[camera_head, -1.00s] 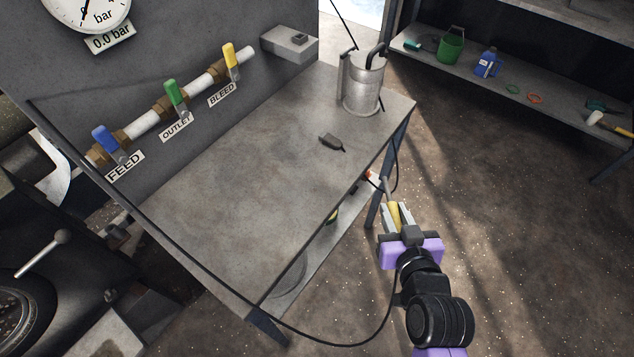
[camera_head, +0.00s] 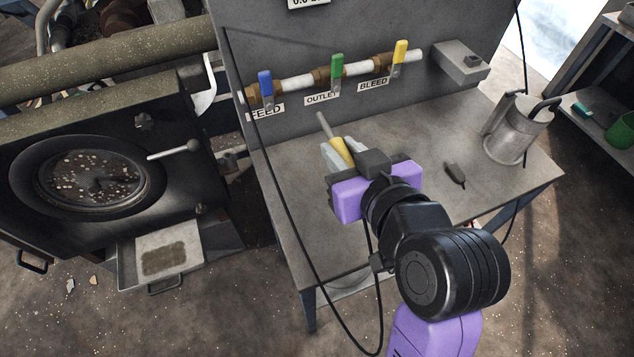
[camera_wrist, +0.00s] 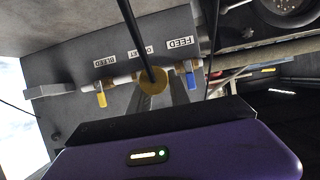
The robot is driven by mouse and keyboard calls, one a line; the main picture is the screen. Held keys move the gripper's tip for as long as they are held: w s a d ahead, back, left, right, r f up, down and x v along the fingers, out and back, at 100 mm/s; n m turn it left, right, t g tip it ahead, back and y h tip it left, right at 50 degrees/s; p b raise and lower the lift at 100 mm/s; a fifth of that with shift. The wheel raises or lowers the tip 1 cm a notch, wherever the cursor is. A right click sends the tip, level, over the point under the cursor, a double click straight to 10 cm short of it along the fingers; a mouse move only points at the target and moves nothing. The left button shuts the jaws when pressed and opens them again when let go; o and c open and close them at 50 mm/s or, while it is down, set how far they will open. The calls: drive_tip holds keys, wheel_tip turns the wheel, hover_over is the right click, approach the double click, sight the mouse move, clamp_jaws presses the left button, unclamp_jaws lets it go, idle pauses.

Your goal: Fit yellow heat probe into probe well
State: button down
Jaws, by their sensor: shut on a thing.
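The yellow heat probe (camera_head: 342,151) is in my gripper (camera_head: 343,154), which is shut on its yellow handle. Its thin grey rod sticks out past the fingers, up and to the left, above the left part of the bench in the head view. In the wrist view, the round yellow end of the probe (camera_wrist: 152,82) shows between the fingers, with a black cable running from it. I cannot make out the probe well for certain in either view.
The machine (camera_head: 95,180) with a round window and a lever stands left, its tray (camera_head: 130,262) pulled out below. The blue (camera_head: 265,83), green (camera_head: 337,66) and yellow (camera_head: 400,51) valve handles are behind the bench (camera_head: 420,140). A metal can (camera_head: 512,135) stands right. A black cable hangs in front.

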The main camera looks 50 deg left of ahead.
sight(332, 223)
drive_tip(key=shift+s+d+f, duration=0.1)
drive_tip(key=shift+s+f, duration=0.3)
drive_tip(key=shift+f, duration=0.15)
wheel_tip(332, 223, down, 20)
drive_tip(key=shift+r, duration=0.2)
idle(0.3)
drive_tip(key=shift+f, duration=0.1)
drive_tip(key=shift+f+b, duration=0.15)
drive_tip(key=shift+b, duration=0.15)
drive_tip(key=c, duration=1.2)
unclamp_jaws()
drive_tip(key=shift+p, duration=0.3)
